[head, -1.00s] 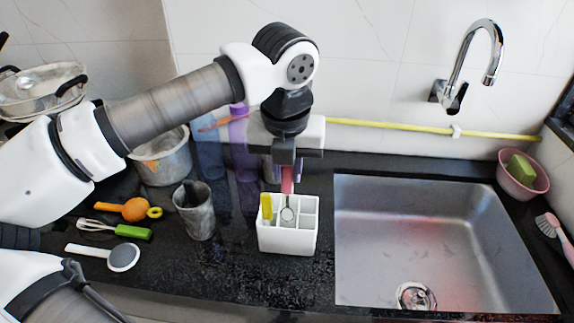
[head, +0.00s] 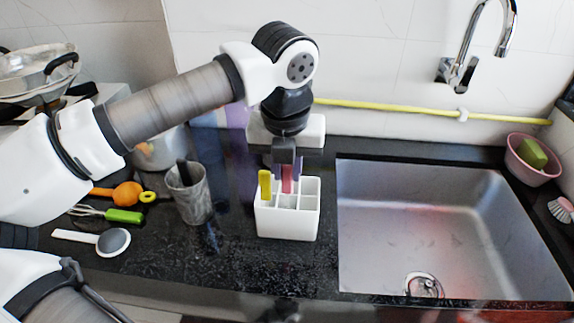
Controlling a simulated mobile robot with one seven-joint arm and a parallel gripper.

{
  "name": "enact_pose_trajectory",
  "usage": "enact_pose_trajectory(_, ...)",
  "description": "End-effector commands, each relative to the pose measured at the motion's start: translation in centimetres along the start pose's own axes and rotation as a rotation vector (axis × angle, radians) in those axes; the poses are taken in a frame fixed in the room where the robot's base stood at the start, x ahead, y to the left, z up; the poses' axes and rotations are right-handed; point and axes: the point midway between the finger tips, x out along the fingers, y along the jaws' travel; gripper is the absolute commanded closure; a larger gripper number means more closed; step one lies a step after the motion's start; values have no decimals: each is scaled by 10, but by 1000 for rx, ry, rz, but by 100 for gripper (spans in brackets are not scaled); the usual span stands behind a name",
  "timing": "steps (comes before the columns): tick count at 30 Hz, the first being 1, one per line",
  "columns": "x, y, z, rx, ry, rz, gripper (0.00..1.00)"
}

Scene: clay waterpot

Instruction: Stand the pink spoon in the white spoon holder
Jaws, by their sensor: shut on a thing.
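The white spoon holder (head: 287,223) stands upright on the black counter, left of the sink. It is divided into several compartments. My gripper (head: 286,164) is above the holder, pointing down, shut on the pink spoon (head: 287,182). The spoon's pink handle hangs upright below the fingers, over the middle of the holder. Its lower end is out of sight, seemingly down inside a middle compartment; I cannot tell whether it touches the bottom. A yellow-handled utensil (head: 265,185) stands in the holder's left part.
A grey metal cup (head: 192,196) with a dark utensil stands left of the holder. An orange utensil (head: 127,194), a green-handled whisk (head: 122,216) and a white-handled utensil (head: 113,242) lie further left. The sink (head: 430,230) is right; a pink bowl (head: 532,160) stands beyond it.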

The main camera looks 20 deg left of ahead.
Motion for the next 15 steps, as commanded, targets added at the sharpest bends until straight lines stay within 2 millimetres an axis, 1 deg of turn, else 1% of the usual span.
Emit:
enact_pose_trajectory(5,0,0,0,0,0,0,100)
enact_pose_trajectory(6,0,0,0,0,0,0,77)
enact_pose_trajectory(11,0,0,0,0,0,0,56)
enact_pose_trajectory(15,0,0,0,0,0,0,55)
